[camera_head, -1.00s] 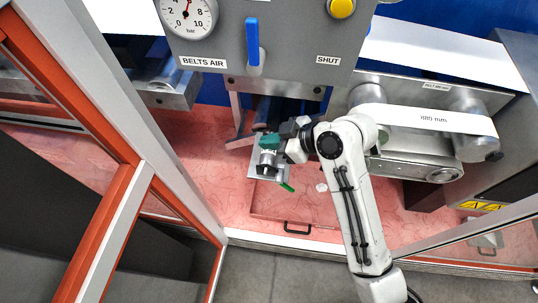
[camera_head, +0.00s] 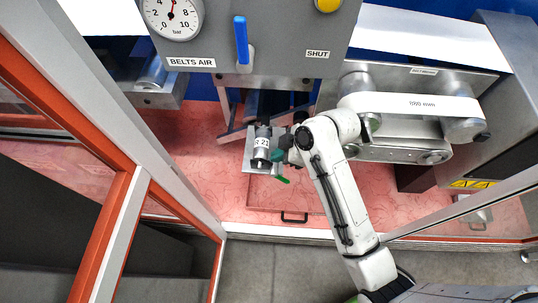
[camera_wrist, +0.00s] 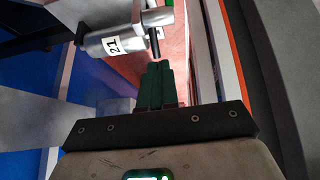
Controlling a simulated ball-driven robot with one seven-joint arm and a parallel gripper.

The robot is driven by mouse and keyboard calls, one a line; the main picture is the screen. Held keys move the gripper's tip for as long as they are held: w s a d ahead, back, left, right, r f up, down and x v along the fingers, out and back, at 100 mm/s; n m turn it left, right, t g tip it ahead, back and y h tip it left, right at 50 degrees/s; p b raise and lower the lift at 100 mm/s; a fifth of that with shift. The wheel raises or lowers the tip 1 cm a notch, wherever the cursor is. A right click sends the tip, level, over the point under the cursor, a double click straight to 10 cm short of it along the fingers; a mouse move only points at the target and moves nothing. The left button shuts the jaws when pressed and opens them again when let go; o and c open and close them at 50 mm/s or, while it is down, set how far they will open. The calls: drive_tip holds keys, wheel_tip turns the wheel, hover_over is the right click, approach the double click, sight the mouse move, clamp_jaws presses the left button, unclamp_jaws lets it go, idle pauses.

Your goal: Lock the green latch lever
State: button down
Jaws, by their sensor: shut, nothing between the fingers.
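The green latch lever (camera_head: 283,179) shows as a short green bar at the lower right of a metal cylinder. That grey cylinder (camera_head: 262,150) carries a white label with 21 and sits on a metal plate. My gripper (camera_head: 279,156) has teal fingers that are shut and empty, just right of the cylinder and above the lever in the picture. Whether they touch either is unclear. In the wrist view the shut fingers (camera_wrist: 157,72) point towards a dark rod (camera_wrist: 155,44) beside the labelled cylinder (camera_wrist: 118,44). I cannot make out the green lever there.
A grey panel (camera_head: 285,45) with a gauge, a blue handle (camera_head: 241,40) and a yellow button hangs above. A white belt roller unit (camera_head: 410,106) stands right of my arm. An orange-and-grey door frame (camera_head: 75,120) borders the left. Red floor lies below.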

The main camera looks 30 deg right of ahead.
sight(263, 160)
drive_tip(key=shift+w+x, duration=0.15)
drive_tip(key=shift+x, duration=1)
drive_tip(key=shift+w+x, duration=0.15)
drive_tip(key=shift+x, duration=0.95)
drive_tip(key=shift+w+a+r, duration=0.1)
